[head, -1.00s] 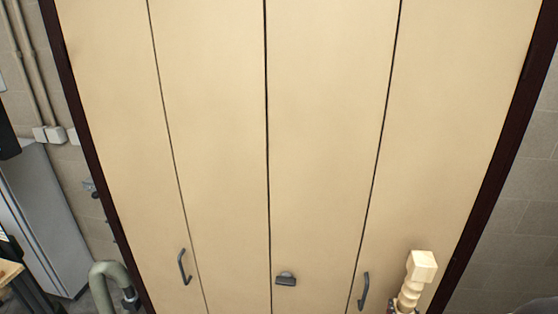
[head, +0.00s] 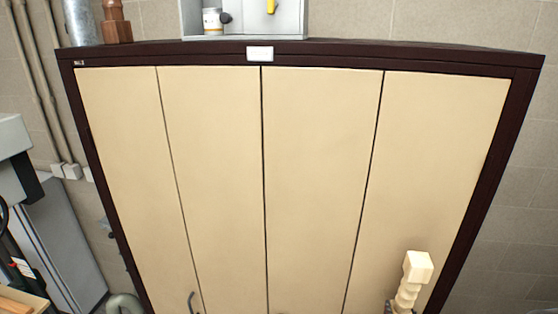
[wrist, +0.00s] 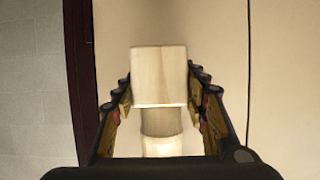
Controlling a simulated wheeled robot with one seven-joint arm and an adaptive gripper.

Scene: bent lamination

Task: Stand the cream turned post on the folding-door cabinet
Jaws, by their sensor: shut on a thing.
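The cream turned post (head: 412,279) rises at the lower right of the head view, with a square block at its top and turned rings below. Its lower part is cut off by the picture edge. In the wrist view the post (wrist: 160,78) stands between the fingers of my gripper (wrist: 161,108), which is shut on it. The folding-door cabinet (head: 265,180) has cream door panels in a dark brown frame. Its top edge (head: 400,47) shows in the head view. The post is in front of the rightmost doors; the gap between them cannot be told.
On the cabinet top stand a grey metal cylinder (head: 82,22), a brown wooden post (head: 116,22) and a grey open box (head: 295,22) holding a can. The top right of the box looks clear. Pipes (head: 45,100) run up the left wall.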

